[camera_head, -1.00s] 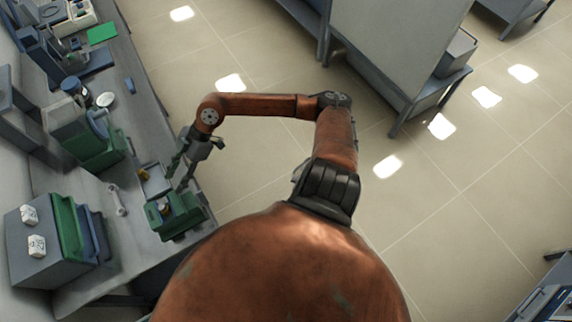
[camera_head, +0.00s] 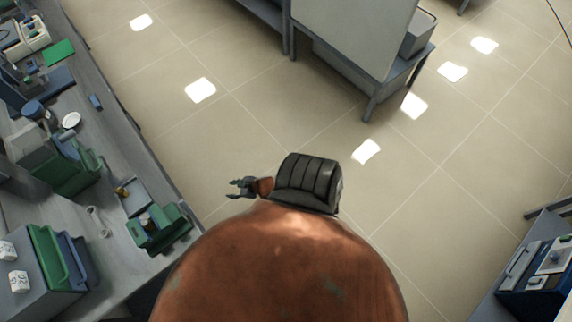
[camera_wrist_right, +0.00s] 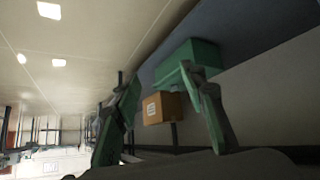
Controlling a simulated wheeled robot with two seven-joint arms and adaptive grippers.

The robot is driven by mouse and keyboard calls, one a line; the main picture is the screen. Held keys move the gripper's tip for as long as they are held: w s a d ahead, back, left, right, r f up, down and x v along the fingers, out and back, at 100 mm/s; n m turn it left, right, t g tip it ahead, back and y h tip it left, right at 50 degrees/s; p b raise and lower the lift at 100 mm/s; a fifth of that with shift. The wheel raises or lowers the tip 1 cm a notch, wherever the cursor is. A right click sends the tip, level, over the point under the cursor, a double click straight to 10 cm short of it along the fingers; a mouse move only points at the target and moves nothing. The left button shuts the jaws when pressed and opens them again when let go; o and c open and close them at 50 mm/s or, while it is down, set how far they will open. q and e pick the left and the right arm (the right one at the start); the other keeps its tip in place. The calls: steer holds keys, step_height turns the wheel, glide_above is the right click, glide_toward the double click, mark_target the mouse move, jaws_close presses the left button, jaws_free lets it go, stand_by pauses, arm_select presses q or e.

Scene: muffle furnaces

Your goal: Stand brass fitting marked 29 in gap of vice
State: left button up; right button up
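The vice (camera_head: 178,238) is the green block-like fixture near the front edge of the bench at left in the head view. A small brownish spot shows around its gap, but it is too small to tell what it is or read a number. A small brass piece (camera_head: 122,191) lies in the shallow grey tray (camera_head: 138,205) behind the vice. My right gripper (camera_head: 236,187) is off the bench, to the right of the vice and apart from it. In the wrist view its fingers (camera_wrist_right: 163,115) are spread with nothing held. My left gripper is not in view.
A wrench-like tool (camera_head: 97,221) lies near the tray. A labelled cardboard box (camera_wrist_right: 160,108) shows beyond the fingers. Open floor (camera_head: 250,120) lies right of the bench.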

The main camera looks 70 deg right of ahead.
steer(key=s+a+f+g, duration=0.2)
steer(key=s+f, duration=0.3)
steer(key=s, duration=0.7)
steer(key=s+a+f+g, duration=0.3)
steer(key=s+a+f, duration=0.2)
steer(key=s, duration=0.6)
steer(key=s+a+f+g, duration=0.3)
steer(key=s+f, duration=0.4)
steer(key=s, duration=0.5)
steer(key=shift+s+a+f, duration=0.15)
steer(key=shift+s+a, duration=0.15)
steer(key=shift+a, duration=0.05)
